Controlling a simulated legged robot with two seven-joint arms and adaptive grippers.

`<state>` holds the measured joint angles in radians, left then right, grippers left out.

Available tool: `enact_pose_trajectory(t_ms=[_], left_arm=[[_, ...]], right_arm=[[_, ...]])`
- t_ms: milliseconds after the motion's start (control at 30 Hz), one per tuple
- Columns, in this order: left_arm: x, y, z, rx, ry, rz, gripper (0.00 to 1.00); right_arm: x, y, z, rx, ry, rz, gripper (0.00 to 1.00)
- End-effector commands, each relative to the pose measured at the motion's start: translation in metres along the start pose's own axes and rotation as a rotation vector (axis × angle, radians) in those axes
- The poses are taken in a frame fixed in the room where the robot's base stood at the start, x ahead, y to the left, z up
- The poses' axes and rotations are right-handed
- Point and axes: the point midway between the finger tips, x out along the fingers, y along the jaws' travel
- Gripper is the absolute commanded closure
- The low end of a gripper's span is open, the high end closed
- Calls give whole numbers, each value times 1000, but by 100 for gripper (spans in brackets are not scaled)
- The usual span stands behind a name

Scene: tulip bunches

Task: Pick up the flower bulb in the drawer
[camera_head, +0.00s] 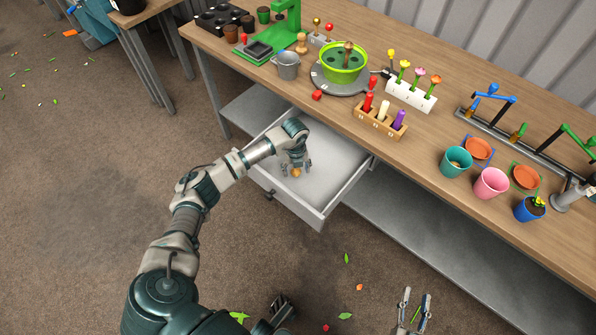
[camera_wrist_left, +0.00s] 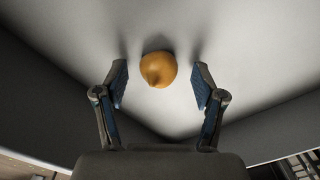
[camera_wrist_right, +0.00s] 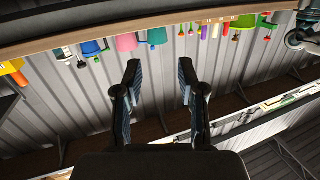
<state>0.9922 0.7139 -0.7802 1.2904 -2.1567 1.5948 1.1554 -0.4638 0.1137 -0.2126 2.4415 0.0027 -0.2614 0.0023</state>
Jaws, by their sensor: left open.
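The flower bulb (camera_head: 296,172) is a small round orange-brown thing on the floor of the open white drawer (camera_head: 340,190). In the left wrist view the bulb (camera_wrist_left: 158,69) lies between and slightly beyond my left fingertips, with a gap on each side. My left gripper (camera_head: 297,168) reaches down into the drawer and is open around the bulb; it also shows in the left wrist view (camera_wrist_left: 160,88). My right gripper (camera_head: 412,300) is empty and open, low at the bottom of the head view, away from the drawer. It also shows in the right wrist view (camera_wrist_right: 157,80).
A grey lower shelf (camera_head: 430,235) runs beneath.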

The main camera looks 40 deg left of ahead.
Motion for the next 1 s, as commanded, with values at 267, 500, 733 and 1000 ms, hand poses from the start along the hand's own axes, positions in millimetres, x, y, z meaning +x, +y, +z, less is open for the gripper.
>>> enact_pose_trajectory(t_ms=[267, 500, 733, 1000], left_arm=[[7, 1, 1, 0, -1, -2, 30], [7, 1, 1, 0, 0, -2, 78], [7, 0, 1, 0, -1, -1, 84], [-11, 0, 2, 0, -3, -5, 84]], right_arm=[[1, -2, -8, 0, 47, -2, 60], [3, -2, -6, 1, 41, -2, 60], [3, -2, -5, 1, 40, -1, 60], [-1, 0, 1, -4, -26, 2, 60]])
